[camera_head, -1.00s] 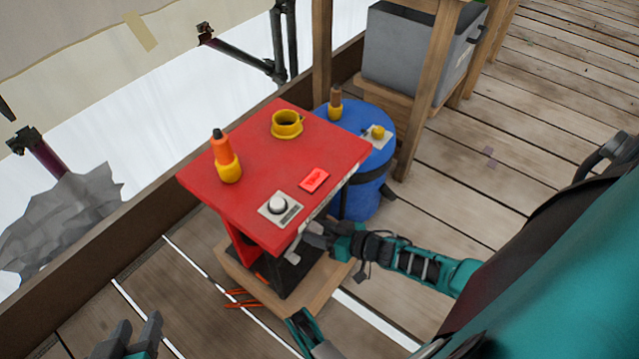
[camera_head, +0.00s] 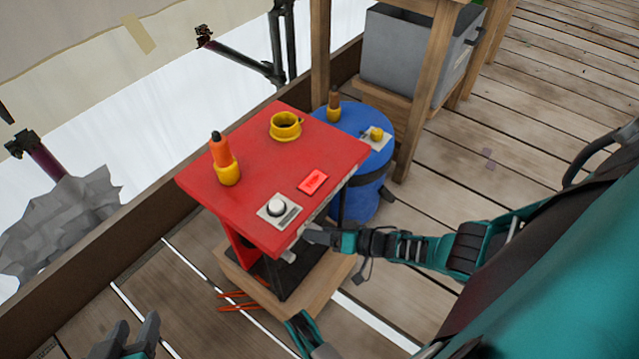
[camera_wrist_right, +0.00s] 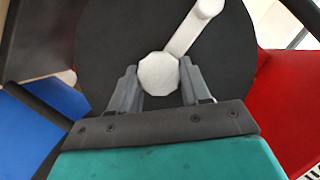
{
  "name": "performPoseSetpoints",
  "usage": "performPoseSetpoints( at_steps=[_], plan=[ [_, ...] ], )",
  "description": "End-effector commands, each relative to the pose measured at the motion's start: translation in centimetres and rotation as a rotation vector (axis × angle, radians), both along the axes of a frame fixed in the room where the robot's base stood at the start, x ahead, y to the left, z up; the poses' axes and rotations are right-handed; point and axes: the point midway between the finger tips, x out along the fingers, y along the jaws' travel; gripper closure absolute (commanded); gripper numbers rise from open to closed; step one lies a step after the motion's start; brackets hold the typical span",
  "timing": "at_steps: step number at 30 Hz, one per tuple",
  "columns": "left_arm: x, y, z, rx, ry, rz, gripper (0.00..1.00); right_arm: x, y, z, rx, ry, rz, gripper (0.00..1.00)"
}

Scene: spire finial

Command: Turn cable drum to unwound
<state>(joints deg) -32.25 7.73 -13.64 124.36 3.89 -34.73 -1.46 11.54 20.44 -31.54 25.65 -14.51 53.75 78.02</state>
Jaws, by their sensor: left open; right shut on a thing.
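The cable drum sits under a red tabletop (camera_head: 290,165), and its side is a black disc (camera_wrist_right: 105,35) in the right wrist view. A pale crank arm (camera_wrist_right: 193,28) runs across the disc from the upper right to an eight-sided pale knob (camera_wrist_right: 158,72). My right gripper (camera_wrist_right: 158,82) is shut on that knob, one finger on each side. In the head view my right gripper (camera_head: 312,238) is below the tabletop's near right edge, where most of the drum is hidden. My left gripper (camera_head: 128,335) is open and empty at the bottom left.
The tabletop carries an orange bottle in a yellow holder (camera_head: 228,172), an empty yellow ring (camera_head: 285,126), a white round knob (camera_head: 276,208) and a red switch (camera_head: 313,181). A blue barrel (camera_head: 362,200) stands close behind. Orange-handled pliers (camera_head: 235,307) lie left of the wooden base (camera_head: 325,290).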

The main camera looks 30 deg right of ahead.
Motion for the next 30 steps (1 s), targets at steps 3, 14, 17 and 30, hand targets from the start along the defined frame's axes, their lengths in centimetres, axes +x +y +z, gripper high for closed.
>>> performPoseSetpoints(
  at_steps=[3,14,17,30],
  plan=[
    [-0.02,-0.02,0.0,0.0,0.0,0.0,0.57,0.14,-0.01,0.1,0.006,-0.001,-0.002,1.0],
    [-0.31,-0.01,-0.21,0.0,0.007,0.0,0.57,0.16,0.0,0.1,0.007,-0.001,-0.002,0.46],
    [-0.41,-0.01,-0.27,0.0,0.01,0.0,0.57,0.13,0.0,0.08,0.006,-0.001,-0.002,0.37],
    [-0.37,0.0,0.16,-0.001,0.009,0.0,0.57,-0.53,-0.42,0.31,0.005,0.002,-0.001,0.27]
  ],
)
